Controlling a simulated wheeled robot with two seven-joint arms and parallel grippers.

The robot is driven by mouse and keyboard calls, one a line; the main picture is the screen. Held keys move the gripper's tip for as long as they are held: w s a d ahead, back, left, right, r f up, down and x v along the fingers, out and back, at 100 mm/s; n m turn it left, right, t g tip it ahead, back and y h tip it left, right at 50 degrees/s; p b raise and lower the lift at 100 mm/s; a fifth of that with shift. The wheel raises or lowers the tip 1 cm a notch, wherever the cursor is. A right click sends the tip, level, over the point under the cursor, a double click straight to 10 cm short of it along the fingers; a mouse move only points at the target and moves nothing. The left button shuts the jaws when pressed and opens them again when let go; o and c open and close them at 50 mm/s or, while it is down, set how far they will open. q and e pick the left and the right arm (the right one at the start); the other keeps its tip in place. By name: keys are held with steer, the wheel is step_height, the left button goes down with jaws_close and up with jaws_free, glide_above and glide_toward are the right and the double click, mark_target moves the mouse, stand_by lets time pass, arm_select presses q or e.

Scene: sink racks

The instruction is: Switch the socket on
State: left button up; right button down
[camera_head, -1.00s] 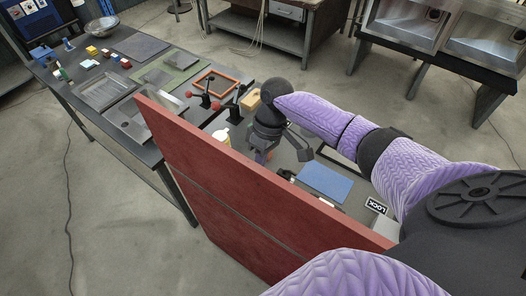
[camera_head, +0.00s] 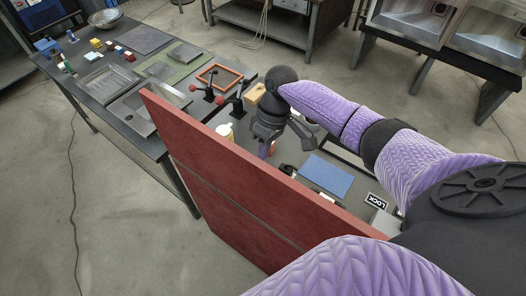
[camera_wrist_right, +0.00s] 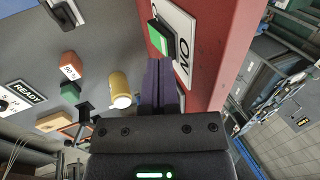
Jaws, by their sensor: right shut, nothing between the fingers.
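In the right wrist view a green rocker switch (camera_wrist_right: 161,38) sits on a white plate (camera_wrist_right: 180,50) marked "ON", fixed to the face of the red panel (camera_wrist_right: 222,60). My right gripper (camera_wrist_right: 159,60) is shut and empty. Its purple fingertips end right by the near edge of the green rocker; I cannot tell if they touch. In the head view the right gripper (camera_head: 263,154) hangs behind the red panel (camera_head: 215,155), over the table side. The switch is hidden there by the panel. My left gripper is not in view.
A blue pad (camera_head: 327,175) and a LOCK sign (camera_head: 378,200) lie to the right. Red-knobbed clamps (camera_head: 220,99), an orange frame (camera_head: 220,78) and metal trays fill the table beyond.

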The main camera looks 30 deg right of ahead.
steer(key=v, duration=0.9)
steer(key=shift+b, duration=0.4)
